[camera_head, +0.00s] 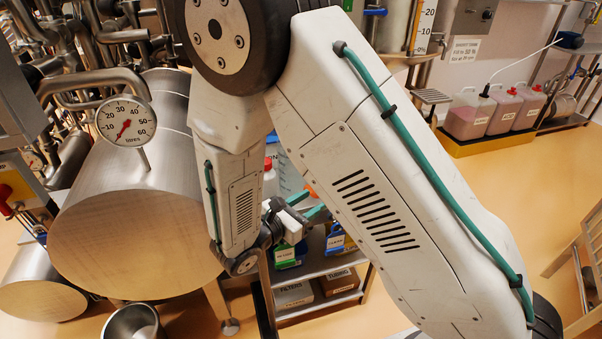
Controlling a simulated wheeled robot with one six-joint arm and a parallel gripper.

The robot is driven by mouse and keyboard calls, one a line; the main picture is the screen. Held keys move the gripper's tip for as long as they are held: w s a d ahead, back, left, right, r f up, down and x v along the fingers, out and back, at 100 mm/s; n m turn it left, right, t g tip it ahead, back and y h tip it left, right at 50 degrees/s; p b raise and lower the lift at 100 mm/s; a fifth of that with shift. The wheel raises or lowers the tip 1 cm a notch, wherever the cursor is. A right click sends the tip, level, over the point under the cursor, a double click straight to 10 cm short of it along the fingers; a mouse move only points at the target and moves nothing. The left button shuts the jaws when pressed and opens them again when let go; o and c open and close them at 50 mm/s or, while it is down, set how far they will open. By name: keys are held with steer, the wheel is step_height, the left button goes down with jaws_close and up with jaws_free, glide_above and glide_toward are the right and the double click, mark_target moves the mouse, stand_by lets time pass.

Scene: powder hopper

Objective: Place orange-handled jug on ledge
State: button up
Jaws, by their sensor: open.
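My gripper (307,205), with teal fingers, shows left of my forearm and is open. Its two fingers stand apart. Just behind it is a translucent container (288,178) with a small orange part (311,191), which looks like the orange-handled jug. My arm hides much of it, and I cannot tell whether the fingers touch it. A small slatted metal ledge (431,97) juts out at the upper right, below the level scale; I cannot tell if this is the task's ledge.
A metal cart (318,270) holds blue and green jugs and boxes. A large steel tank (130,235) with a dial gauge (126,121) fills the left. Pink-filled jugs (468,114) stand in a yellow tray (515,138) at the right.

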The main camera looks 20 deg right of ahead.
mark_target(302, 171)
steer(key=w+d, duration=0.1)
steer(key=w, duration=0.1)
steer(key=w+d+r+n+t, duration=0.1)
steer(key=w+d, duration=0.1)
steer(key=w+d+t, duration=0.1)
steer(key=w+d, duration=0.1)
steer(key=w, duration=0.1)
steer(key=shift+d+r+n, duration=0.1)
steer(key=shift+r+n, duration=0.2)
jaws_close()
